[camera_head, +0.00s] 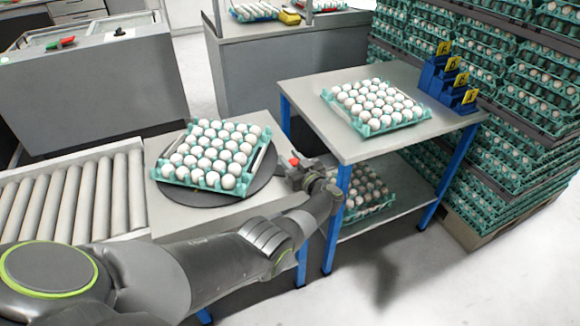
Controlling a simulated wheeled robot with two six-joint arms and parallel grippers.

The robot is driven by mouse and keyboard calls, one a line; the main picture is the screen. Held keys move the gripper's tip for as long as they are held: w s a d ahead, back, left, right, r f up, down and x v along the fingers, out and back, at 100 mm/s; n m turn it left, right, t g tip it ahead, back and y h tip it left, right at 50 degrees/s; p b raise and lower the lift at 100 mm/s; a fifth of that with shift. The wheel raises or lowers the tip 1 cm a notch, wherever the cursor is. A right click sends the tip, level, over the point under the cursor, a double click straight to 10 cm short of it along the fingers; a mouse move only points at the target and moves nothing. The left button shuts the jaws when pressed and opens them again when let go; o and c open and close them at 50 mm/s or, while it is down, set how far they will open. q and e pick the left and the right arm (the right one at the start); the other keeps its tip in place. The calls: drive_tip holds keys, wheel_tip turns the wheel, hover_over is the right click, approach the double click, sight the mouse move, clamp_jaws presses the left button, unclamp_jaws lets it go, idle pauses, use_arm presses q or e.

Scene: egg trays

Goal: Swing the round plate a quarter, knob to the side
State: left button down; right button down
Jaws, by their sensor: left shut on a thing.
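The round plate (215,198) is a dark grey disc on a light grey table. A teal egg tray (160,176) full of white eggs sits on it, turned at an angle. A small red knob (294,160) shows at the plate's right side. My left gripper (294,172) reaches in from the lower left and is shut on the knob, beside the plate's right edge. The fingers partly hide the knob's lower part. My right gripper is out of view.
A roller conveyor (85,197) adjoins the table at left. At right, a blue-legged table (310,102) holds another egg tray (333,108) and blue numbered blocks (447,83); more eggs are on its lower shelf. Tall egg-tray stacks (520,130) stand behind it.

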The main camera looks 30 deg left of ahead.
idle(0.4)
use_arm(q)
drive_tip(key=c, duration=1)
unclamp_jaws()
drive_tip(key=shift+w, duration=0.1)
drive_tip(key=shift+d, duration=0.25)
drive_tip(key=p+v, duration=0.5)
drive_tip(key=v, duration=1.2)
